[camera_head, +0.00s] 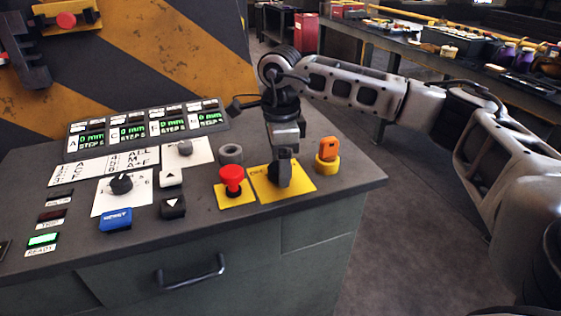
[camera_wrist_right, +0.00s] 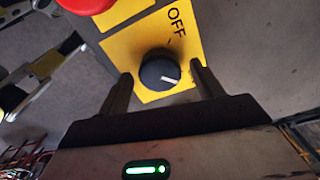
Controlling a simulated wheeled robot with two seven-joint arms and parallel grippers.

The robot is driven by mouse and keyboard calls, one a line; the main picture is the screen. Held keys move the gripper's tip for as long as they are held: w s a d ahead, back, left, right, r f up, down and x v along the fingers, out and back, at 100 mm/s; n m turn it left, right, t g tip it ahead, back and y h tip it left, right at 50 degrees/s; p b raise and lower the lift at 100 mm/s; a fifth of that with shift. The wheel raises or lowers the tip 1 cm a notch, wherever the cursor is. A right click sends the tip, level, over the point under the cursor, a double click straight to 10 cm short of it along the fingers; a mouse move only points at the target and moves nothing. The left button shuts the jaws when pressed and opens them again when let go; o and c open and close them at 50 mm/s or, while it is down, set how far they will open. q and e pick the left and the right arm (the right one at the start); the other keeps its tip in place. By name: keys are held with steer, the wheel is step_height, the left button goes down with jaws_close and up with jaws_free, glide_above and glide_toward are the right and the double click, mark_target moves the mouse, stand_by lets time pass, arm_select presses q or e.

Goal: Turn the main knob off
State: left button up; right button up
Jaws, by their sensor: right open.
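The main knob (camera_wrist_right: 160,72) is a dark round knob with a white pointer line, on a yellow plate (camera_wrist_right: 122,52). The word OFF is printed on the plate above it in the right wrist view, and the pointer line is turned away from that word. My right gripper (camera_wrist_right: 157,82) is open, with one finger on each side of the knob. I cannot tell whether the fingers touch it. In the head view my right gripper (camera_head: 285,182) points down over the yellow plate (camera_head: 300,184) and hides most of the knob. My left gripper is out of view.
A red mushroom button (camera_head: 232,176) stands close left of the gripper. An orange switch (camera_head: 328,149) on a yellow base is close right. A grey ring (camera_head: 231,153) lies behind the button. A black knob (camera_head: 121,184) and a blue button (camera_head: 116,219) are farther left.

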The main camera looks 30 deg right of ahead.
steer(key=shift+f, duration=0.2)
steer(key=c, duration=1)
